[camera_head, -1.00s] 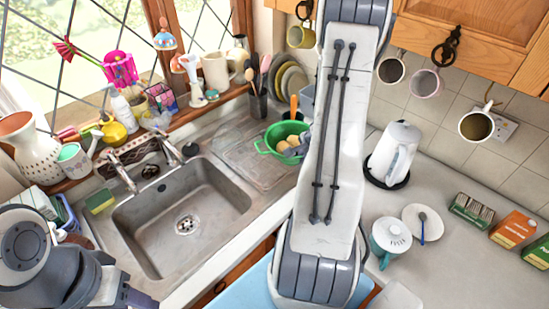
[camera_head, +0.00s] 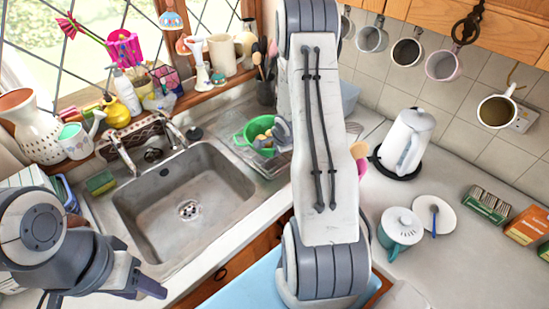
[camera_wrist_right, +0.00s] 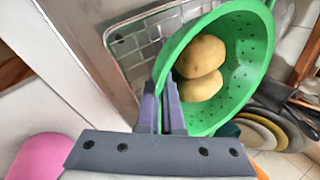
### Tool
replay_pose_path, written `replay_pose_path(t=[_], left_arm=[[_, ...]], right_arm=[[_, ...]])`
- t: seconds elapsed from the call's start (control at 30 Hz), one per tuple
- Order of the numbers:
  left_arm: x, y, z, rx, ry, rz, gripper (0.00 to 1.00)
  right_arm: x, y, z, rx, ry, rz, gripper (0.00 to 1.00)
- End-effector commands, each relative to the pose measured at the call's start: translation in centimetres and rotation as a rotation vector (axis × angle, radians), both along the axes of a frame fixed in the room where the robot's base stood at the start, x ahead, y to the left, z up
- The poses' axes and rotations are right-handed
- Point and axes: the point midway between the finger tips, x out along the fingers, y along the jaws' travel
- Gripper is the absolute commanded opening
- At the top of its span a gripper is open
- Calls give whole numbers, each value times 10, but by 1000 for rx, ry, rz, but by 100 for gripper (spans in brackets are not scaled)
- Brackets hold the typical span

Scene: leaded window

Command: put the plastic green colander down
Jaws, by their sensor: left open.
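The green plastic colander (camera_head: 250,144) is over the ribbed drainer beside the sink in the head view, with yellow-brown potatoes (camera_head: 262,141) inside. In the right wrist view the colander (camera_wrist_right: 246,60) looks tilted, with two potatoes (camera_wrist_right: 200,67) in it. My right gripper (camera_wrist_right: 161,100) is shut on its near rim; in the head view my right arm partly covers that side. I cannot tell whether the colander touches the drainer. My left gripper (camera_head: 146,282) is open and empty, low at the left in front of the sink.
The sink (camera_head: 185,195) is empty. A utensil holder (camera_head: 265,92) stands behind the colander. Plates (camera_wrist_right: 262,130) show by the colander in the wrist view.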

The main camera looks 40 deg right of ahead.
Motion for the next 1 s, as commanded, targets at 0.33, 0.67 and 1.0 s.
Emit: replay_pose_path(t=[0.33,0.67,1.0], left_arm=[[0,0,-4,0,0,1,50],[0,0,-5,0,0,1,50],[0,0,-3,0,0,1,50]], right_arm=[[0,-2,-19,-3,-4,-2,0],[-1,-2,-22,-1,-2,-2,33],[-1,-2,-16,-1,-2,-1,33]])
